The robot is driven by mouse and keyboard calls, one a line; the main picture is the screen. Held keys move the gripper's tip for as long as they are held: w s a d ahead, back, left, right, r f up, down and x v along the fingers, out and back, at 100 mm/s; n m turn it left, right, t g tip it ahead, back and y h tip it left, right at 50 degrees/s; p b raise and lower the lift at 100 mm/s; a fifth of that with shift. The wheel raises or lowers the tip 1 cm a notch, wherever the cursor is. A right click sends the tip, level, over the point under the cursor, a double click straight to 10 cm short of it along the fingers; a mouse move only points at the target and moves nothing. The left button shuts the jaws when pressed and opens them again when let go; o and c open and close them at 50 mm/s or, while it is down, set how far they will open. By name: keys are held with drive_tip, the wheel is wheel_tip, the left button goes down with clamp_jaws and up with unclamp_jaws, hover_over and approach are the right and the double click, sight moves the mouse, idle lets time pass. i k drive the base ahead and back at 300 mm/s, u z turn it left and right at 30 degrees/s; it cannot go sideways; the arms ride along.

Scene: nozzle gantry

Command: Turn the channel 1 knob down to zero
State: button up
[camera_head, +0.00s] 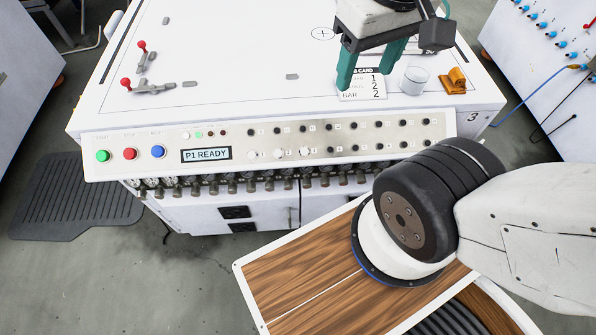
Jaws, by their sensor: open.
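The control panel (292,142) runs along the front of the white machine and carries two rows of small knobs. The channel labels and knob settings are too small to read, so I cannot tell which is channel 1. My gripper (367,80), with teal fingers, is open and empty over the machine top, behind the panel. A printed card (362,86) lies below it, partly hidden by the fingers.
A display (206,154) reads "P1 READY", beside green, red and blue buttons. A clear cup (414,80) and an orange block (455,80) stand right of the card. Red-tipped clamps (140,85) are at the left. The top's middle is mostly clear.

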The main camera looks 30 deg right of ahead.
sight(142, 195)
drive_tip(key=u, duration=1.75)
drive_tip(key=k, duration=0.3)
drive_tip(key=z, duration=0.25)
drive_tip(key=i, duration=0.5)
